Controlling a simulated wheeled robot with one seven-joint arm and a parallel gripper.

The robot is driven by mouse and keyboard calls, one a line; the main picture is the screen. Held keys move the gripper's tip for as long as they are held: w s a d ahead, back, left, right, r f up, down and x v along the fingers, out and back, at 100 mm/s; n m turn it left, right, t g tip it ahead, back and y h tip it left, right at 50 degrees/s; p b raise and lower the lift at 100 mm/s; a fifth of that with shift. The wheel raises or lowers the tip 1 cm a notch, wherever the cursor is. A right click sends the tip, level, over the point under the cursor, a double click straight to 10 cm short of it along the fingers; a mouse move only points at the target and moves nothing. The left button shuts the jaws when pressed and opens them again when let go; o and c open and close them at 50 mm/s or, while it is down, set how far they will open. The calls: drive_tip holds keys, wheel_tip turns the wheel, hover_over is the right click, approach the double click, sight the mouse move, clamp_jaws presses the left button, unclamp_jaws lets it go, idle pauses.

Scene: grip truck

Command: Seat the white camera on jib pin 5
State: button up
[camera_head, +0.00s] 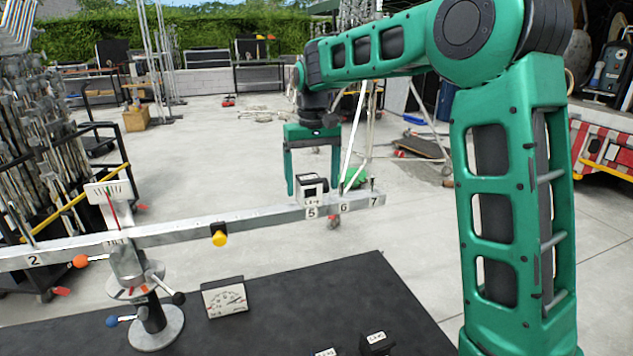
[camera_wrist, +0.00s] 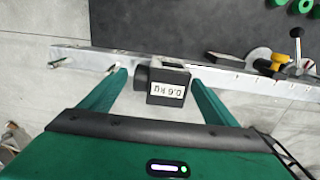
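The camera (camera_head: 311,190) is a small box with white and dark faces at the jib's label 5. In the wrist view it (camera_wrist: 168,84) looks dark, with a white weight label. It appears upright on the jib arm (camera_head: 265,216); its underside and pin 5 are hidden, so I cannot tell how fully it is seated. My green gripper (camera_head: 313,192) points down from above. In the wrist view its fingers (camera_wrist: 160,78) stand on either side of the camera, spread wider than it, with a visible gap at least on the left.
The jib arm slopes up to the right from its post (camera_head: 150,310); a bare pin (camera_head: 372,183) stands at label 7. A yellow-tipped piece (camera_head: 219,237) hangs on the arm. A dial gauge (camera_head: 224,298) and dark labelled blocks (camera_head: 377,342) sit on the black table (camera_head: 300,300).

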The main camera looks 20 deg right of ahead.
sight(312, 177)
wheel_tip(312, 177, up, 11)
drive_tip(key=shift+w+f, duration=0.1)
drive_tip(key=shift+f, duration=0.05)
idle(0.4)
idle(0.4)
